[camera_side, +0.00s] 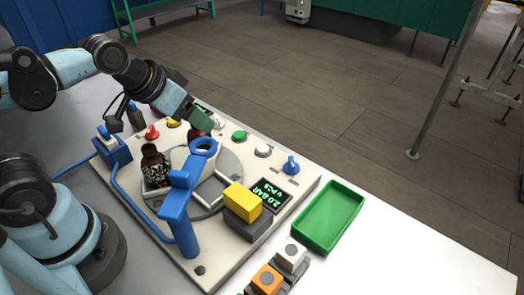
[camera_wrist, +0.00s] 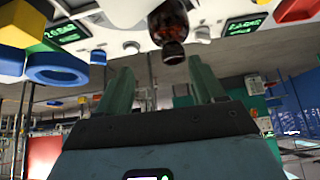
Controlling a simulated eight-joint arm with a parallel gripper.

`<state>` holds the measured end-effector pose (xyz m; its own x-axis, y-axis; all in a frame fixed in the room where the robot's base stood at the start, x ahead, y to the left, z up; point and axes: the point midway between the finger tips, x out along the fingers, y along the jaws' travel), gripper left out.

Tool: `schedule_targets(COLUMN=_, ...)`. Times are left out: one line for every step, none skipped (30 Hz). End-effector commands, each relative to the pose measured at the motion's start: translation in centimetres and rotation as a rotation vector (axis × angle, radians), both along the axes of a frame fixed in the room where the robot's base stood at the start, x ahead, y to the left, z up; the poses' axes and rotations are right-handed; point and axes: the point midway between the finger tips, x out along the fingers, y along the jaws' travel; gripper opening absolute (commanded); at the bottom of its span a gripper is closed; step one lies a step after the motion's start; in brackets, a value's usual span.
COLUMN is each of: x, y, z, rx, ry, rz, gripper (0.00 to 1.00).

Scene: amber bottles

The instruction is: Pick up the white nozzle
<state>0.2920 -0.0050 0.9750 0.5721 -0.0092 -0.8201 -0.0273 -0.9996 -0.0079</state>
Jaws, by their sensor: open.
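A white block-like piece with a dark spot on top (camera_side: 291,254), which looks like the white nozzle, sits in a dark holder at the front edge of the panel, beside an orange one (camera_side: 267,279). My gripper (camera_side: 203,122) is over the far part of the panel, well away from the white piece. In the wrist view its two green fingers (camera_wrist: 162,88) are apart with nothing held between them. An amber bottle (camera_wrist: 168,22) shows just beyond the fingertips. I cannot make out the white piece in the wrist view.
A labelled amber bottle (camera_side: 155,167) stands on the panel's left. A blue post with a ring (camera_side: 178,205) rises mid-panel, near a yellow block (camera_side: 242,201) and a display (camera_side: 271,194). An empty green tray (camera_side: 330,216) lies right of the panel. The table's right front is clear.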

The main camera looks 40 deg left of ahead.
Motion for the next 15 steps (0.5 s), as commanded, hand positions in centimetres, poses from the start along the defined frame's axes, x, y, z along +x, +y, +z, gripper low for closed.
schedule_targets(x=0.0, y=0.0, z=0.0, rx=0.0, ry=0.0, rz=0.0, gripper=0.68)
schedule_targets(x=0.0, y=0.0, z=0.0, rx=0.0, ry=0.0, rz=0.0, gripper=0.68)
schedule_targets(x=0.0, y=0.0, z=0.1, rx=0.0, ry=0.0, rz=0.0, gripper=0.68)
schedule_targets(x=0.0, y=0.0, z=0.2, rx=0.0, ry=0.0, rz=0.0, gripper=0.68)
schedule_targets(x=0.0, y=0.0, z=0.3, rx=0.0, ry=0.0, rz=0.0, gripper=0.68)
schedule_targets(x=0.0, y=0.0, z=0.5, rx=0.0, ry=0.0, rz=0.0, gripper=0.68)
schedule_targets(x=0.0, y=0.0, z=0.8, rx=0.0, ry=0.0, rz=0.0, gripper=0.68)
schedule_targets(x=0.1, y=0.0, z=1.1, rx=0.0, ry=0.0, rz=0.0, gripper=0.68)
schedule_targets(x=0.0, y=0.0, z=1.6, rx=0.0, ry=0.0, rz=0.0, gripper=0.68)
schedule_targets(x=0.0, y=0.0, z=2.0, rx=0.0, ry=0.0, rz=0.0, gripper=0.68)
schedule_targets(x=0.0, y=0.0, z=2.4, rx=0.0, ry=0.0, rz=0.0, gripper=0.68)
schedule_targets(x=0.0, y=0.0, z=3.0, rx=0.0, ry=0.0, rz=0.0, gripper=0.68)
schedule_targets(x=0.0, y=0.0, z=3.4, rx=0.0, ry=0.0, rz=0.0, gripper=0.68)
schedule_targets(x=0.0, y=0.0, z=3.9, rx=0.0, ry=0.0, rz=0.0, gripper=0.68)
schedule_targets(x=0.0, y=0.0, z=4.4, rx=0.0, ry=0.0, rz=0.0, gripper=0.68)
